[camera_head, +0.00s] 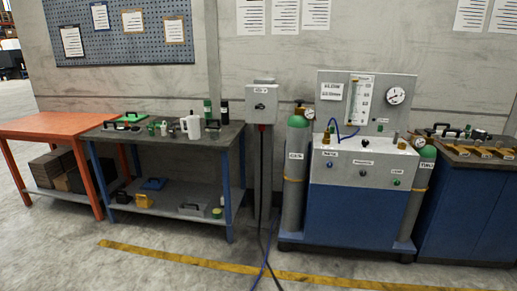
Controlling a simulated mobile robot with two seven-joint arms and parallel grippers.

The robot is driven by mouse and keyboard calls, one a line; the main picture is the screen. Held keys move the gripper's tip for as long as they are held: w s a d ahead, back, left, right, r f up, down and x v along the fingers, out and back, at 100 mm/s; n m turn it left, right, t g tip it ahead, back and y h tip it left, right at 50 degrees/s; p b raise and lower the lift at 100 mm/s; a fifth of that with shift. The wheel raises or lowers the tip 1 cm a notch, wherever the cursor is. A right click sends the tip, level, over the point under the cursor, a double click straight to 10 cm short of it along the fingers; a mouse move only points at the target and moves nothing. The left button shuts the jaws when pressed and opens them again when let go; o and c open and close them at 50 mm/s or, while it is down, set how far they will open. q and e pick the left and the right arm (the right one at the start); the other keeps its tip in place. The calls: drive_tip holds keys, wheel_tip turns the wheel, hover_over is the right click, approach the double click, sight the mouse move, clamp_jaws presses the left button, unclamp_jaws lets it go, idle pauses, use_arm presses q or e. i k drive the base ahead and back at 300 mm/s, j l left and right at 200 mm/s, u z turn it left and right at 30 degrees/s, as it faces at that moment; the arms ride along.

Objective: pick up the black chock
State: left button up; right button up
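A small black object that looks like the black chock (122,197) sits on the lower shelf of the blue-legged workbench, at its left end. A yellow chock-like object (143,200) stands just to its right. At this distance the black one's exact shape is hard to tell. Neither of my grippers is in view, and nothing is seen touching the black object.
The workbench top (150,138) holds a white jug (191,127) and small parts. Its lower shelf (170,205) also bears a blue item and a grey case. An orange table (45,125) adjoins left; a gas test stand (350,200) stands right. The front floor is open.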

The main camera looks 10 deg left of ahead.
sight(125, 199)
drive_tip(key=i+u, duration=0.15)
drive_tip(key=i, duration=0.55)
drive_tip(key=i+l+u, duration=0.15)
drive_tip(key=i, duration=0.5)
drive_tip(key=i+j+u, duration=0.2)
drive_tip(key=i+u, duration=0.2)
drive_tip(key=i, duration=0.15)
drive_tip(key=i+u, duration=0.4)
drive_tip(key=i, duration=0.2)
drive_tip(key=i+j+u, duration=0.2)
drive_tip(key=j, duration=0.25)
drive_tip(key=i+j+u, duration=0.2)
drive_tip(key=i+j, duration=0.25)
drive_tip(key=j, duration=0.2)
drive_tip(key=i+j, duration=0.1)
drive_tip(key=j, duration=0.2)
drive_tip(key=i+z, duration=0.15)
drive_tip(key=z, duration=0.25)
drive_tip(key=i+j+z, duration=0.15)
drive_tip(key=z, duration=0.3)
drive_tip(key=i+j+z, duration=0.25)
drive_tip(key=j, duration=0.3)
drive_tip(key=i+j+z, duration=0.15)
drive_tip(key=i+j, duration=0.2)
drive_tip(key=j, duration=0.15)
drive_tip(key=i+j, duration=0.15)
drive_tip(key=j, duration=0.2)
drive_tip(key=i+j+z, duration=0.1)
drive_tip(key=j, duration=0.25)
drive_tip(key=i, duration=0.1)
